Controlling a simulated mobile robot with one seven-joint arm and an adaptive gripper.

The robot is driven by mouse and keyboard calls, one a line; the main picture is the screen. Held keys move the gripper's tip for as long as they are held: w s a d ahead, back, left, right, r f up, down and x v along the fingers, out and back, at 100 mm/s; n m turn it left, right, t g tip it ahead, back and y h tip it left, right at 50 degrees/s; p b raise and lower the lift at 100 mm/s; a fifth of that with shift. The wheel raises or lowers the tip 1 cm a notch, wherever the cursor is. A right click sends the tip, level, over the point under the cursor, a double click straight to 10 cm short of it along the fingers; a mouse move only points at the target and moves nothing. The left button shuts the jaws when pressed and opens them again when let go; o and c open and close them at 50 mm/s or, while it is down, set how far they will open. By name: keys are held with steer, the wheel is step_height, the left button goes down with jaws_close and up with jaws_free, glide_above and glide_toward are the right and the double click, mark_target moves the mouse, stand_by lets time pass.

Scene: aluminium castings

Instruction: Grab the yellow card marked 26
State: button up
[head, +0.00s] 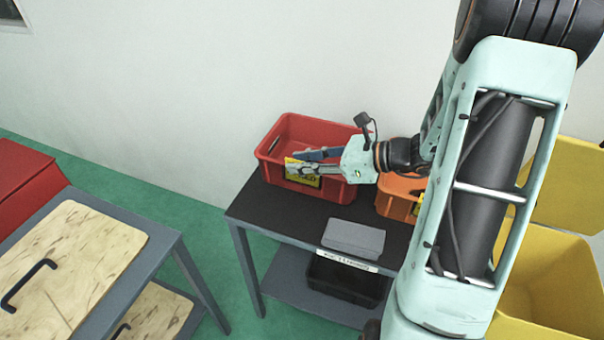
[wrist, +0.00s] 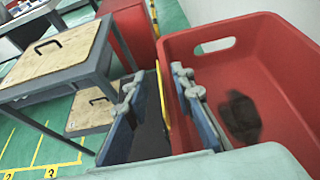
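A yellow card (head: 303,180) hangs on the front wall of a red crate (head: 272,160); dark digits show on it, but the fingers partly cover it and I cannot read them surely. In the wrist view the card shows edge-on as a thin yellow strip (wrist: 162,98) against the outside of the red crate's wall (wrist: 180,45). My gripper (head: 293,162) is at the card's top and the crate rim. In the wrist view my gripper (wrist: 158,80) is open, one finger outside the wall beyond the card, the other inside the crate.
A dark object (wrist: 240,115) lies in the red crate. The crate stands on a black-topped table (head: 280,215) with a grey block (head: 353,239) and an orange bin (head: 395,205). Yellow bins (head: 545,285) stand right. A wood-topped bench (head: 75,260) stands left.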

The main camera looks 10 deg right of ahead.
steer(key=shift+c, duration=0.2)
jaws_close()
